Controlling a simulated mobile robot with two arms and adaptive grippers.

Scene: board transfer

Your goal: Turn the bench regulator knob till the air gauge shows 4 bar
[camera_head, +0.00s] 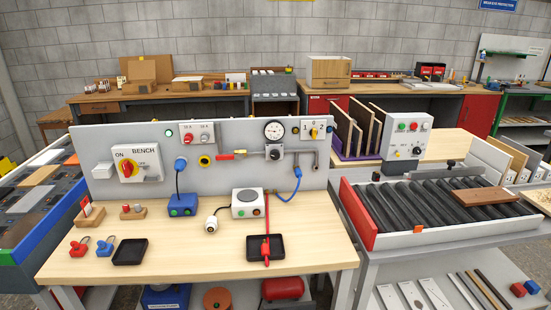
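The round white air gauge (274,130) is on the upper part of the grey bench panel (130,140). Its needle is too small to read. The regulator knob (274,153), dark on a light square plate, sits just below the gauge. A pipe runs left from it to a valve with a red lever (224,157) and a yellow fitting. Neither of my grippers is in view, and nothing covers the knob or the gauge.
A blue box (183,205), a white round-topped device (248,203) and black trays (130,252) stand on the wooden bench. A roller conveyor (440,205) is at right. The bench's front middle is clear.

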